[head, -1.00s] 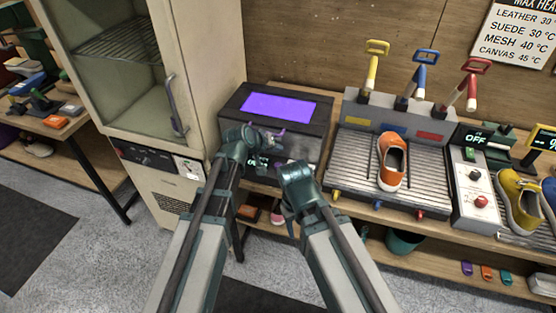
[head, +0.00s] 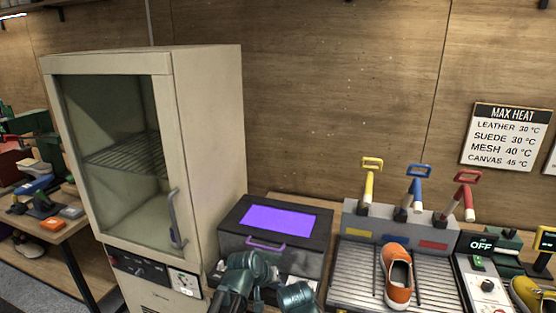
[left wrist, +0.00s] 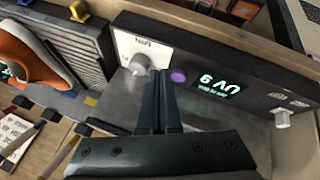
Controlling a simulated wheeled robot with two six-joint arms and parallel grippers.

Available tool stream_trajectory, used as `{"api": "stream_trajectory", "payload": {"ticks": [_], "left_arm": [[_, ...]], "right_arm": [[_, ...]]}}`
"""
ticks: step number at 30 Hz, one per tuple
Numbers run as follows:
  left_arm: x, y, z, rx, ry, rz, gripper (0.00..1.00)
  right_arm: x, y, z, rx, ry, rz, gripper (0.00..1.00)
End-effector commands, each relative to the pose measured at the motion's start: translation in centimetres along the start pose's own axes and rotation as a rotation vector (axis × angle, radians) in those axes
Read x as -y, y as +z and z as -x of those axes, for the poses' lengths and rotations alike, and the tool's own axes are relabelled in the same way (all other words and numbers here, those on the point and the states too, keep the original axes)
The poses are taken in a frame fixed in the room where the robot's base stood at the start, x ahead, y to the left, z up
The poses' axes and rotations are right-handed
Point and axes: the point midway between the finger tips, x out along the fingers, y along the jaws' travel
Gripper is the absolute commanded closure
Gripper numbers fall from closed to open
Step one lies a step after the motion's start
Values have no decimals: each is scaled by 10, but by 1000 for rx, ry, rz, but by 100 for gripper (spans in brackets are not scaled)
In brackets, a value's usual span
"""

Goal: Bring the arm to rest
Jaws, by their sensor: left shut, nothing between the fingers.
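My left gripper (left wrist: 161,75) shows in the left wrist view with its two dark fingers together and nothing between them. Its tips are in front of the control panel (left wrist: 215,75) of the dark box, close to a round purple button (left wrist: 179,75); I cannot tell if they touch anything. In the head view, my left arm (head: 243,283) rises from the bottom edge before the dark box (head: 232,222).
The box has a purple top window (head: 278,217) and a purple handle (head: 266,245). A beige cabinet (head: 209,150) stands left of it.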

Motion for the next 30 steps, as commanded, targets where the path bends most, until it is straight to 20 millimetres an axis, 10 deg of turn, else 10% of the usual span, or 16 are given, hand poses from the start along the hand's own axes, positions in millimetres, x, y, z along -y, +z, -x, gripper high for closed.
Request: {"api": "stream_trajectory", "payload": {"ticks": [3, 10, 30], "left_arm": [[10, 78, 16, 193, -123, -136, 100], [41, 167, 59, 473, -339, -298, 100], [52, 187, 75, 556, -410, -334, 100]], "right_arm": [[0, 0, 0, 0, 0, 0, 50], [0, 0, 0, 0, 0, 0, 50], [0, 0, 0, 0, 0, 0, 50]]}}
